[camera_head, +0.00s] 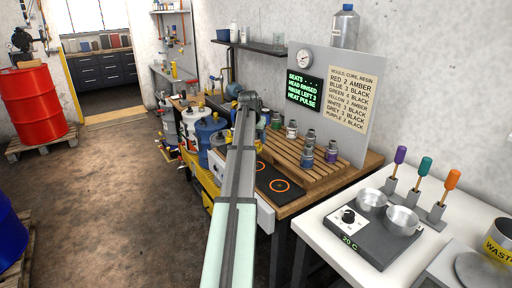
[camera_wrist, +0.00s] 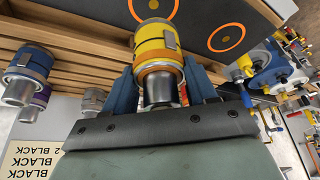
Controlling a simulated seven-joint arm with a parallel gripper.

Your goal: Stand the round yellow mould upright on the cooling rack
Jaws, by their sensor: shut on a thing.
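The round yellow mould (camera_wrist: 157,48) has an orange band and a grey metal part. In the wrist view my gripper (camera_wrist: 163,78) is shut on it, with a blue finger on each side. The mould shows in front of the wooden slats of the cooling rack (camera_wrist: 75,50) and beside the black pad; I cannot tell whether it touches the rack. The rack also shows in the head view (camera_head: 325,177), on the bench right of my arm. In the head view my arm hides the mould and the gripper's fingers.
Several other moulds stand on the rack, among them a blue one (camera_head: 331,152) and a purple one (camera_head: 307,156). A black pad (camera_head: 268,174) with orange rings lies at the rack's left. A grey board (camera_head: 355,77) stands behind. Blue drums (camera_head: 209,132) stand left of my arm.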

